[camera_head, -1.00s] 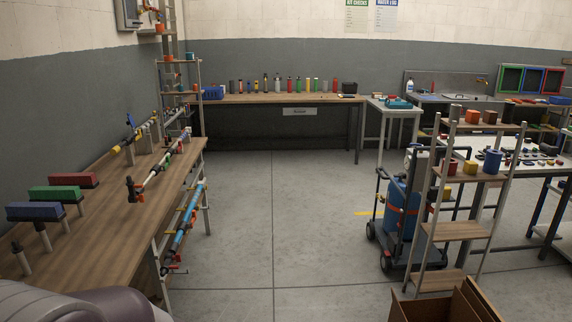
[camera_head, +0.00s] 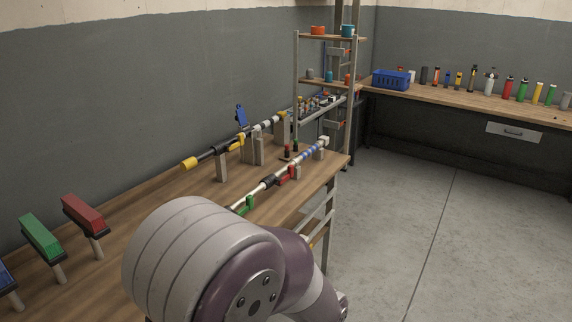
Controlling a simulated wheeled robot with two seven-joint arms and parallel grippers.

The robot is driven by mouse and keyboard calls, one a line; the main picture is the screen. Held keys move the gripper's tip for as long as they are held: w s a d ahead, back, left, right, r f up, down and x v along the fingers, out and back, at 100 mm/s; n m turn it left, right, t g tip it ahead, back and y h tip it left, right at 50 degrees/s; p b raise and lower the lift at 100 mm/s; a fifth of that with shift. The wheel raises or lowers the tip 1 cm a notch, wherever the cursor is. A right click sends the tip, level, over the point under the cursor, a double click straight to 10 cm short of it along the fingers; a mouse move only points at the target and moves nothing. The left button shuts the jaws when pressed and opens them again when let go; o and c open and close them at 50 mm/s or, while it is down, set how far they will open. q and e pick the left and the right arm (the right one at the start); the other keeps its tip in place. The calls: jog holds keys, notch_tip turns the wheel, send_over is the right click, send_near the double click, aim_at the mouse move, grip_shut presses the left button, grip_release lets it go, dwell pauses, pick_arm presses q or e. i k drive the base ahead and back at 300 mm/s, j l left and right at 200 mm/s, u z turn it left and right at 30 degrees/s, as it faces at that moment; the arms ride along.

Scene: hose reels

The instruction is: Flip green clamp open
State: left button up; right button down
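A small green clamp-like part (camera_head: 247,205) sits on the near white pipe (camera_head: 268,186), just above my arm link in the picture. The arm link covers the pipe's near end, and I cannot tell whether this part is open or shut. A red part (camera_head: 287,174) sits farther along the same pipe. A separate green block (camera_head: 40,236) stands on a post at the left of the workbench, beside a red block (camera_head: 84,213). Neither of my grippers shows; only a large grey and purple arm link of mine fills the bottom middle.
The wooden workbench (camera_head: 150,200) runs along the left wall. A second pipe with yellow parts (camera_head: 190,163) lies on posts behind the white one. A shelf rack (camera_head: 297,85) stands at its far end. The floor (camera_head: 420,220) to the right is clear.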

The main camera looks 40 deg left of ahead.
aim_at(249, 199)
jog(key=i+u, duration=0.15)
jog(key=i, duration=0.35)
jog(key=i+l+u, duration=0.15)
jog(key=i, duration=0.3)
jog(key=i+u, duration=0.15)
jog(key=i, duration=0.35)
jog(key=i+u, duration=0.2)
jog(key=u, duration=0.25)
jog(key=i+u, duration=0.15)
jog(key=u, duration=0.25)
jog(key=i+l+u, duration=0.15)
jog(key=u, duration=0.3)
jog(key=i+l+u, duration=0.15)
jog(key=u, duration=0.25)
jog(key=i+l+u, duration=0.1)
jog(key=l+u, duration=0.2)
jog(key=u, duration=0.15)
jog(key=i+l+u, duration=0.1)
jog(key=u, duration=0.3)
jog(key=i+l+u, duration=0.2)
jog(key=u, duration=0.2)
jog(key=i+l+u, duration=0.15)
jog(key=u, duration=0.25)
jog(key=i+l+u, duration=0.1)
jog(key=l+u, duration=0.35)
jog(key=j, duration=0.1)
